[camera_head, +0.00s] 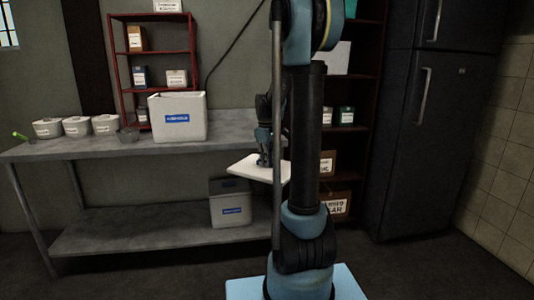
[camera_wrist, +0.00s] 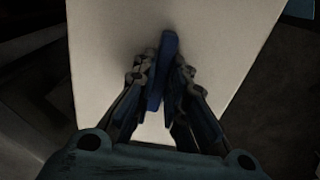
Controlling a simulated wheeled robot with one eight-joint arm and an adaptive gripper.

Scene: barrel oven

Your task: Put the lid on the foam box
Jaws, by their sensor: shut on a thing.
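An open white foam box (camera_head: 179,117) with a blue label stands on the grey metal bench in the head view. A flat white lid (camera_head: 247,170) hangs level beyond the bench's right end, lower than the box's rim and to its right. My gripper (camera_head: 264,158) is above the lid and shut on it. The wrist view also shows the lid (camera_wrist: 215,40) filling much of the picture, with my gripper (camera_wrist: 164,75) closed at its middle. My arm hides part of the lid's right side in the head view.
The bench top (camera_head: 80,148) holds several round tubs (camera_head: 76,126) on the left and a small grey bowl (camera_head: 128,134) beside the box. A second foam box (camera_head: 230,203) sits on the lower shelf. Red shelves (camera_head: 123,60) stand behind; a dark fridge (camera_head: 430,120) stands right.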

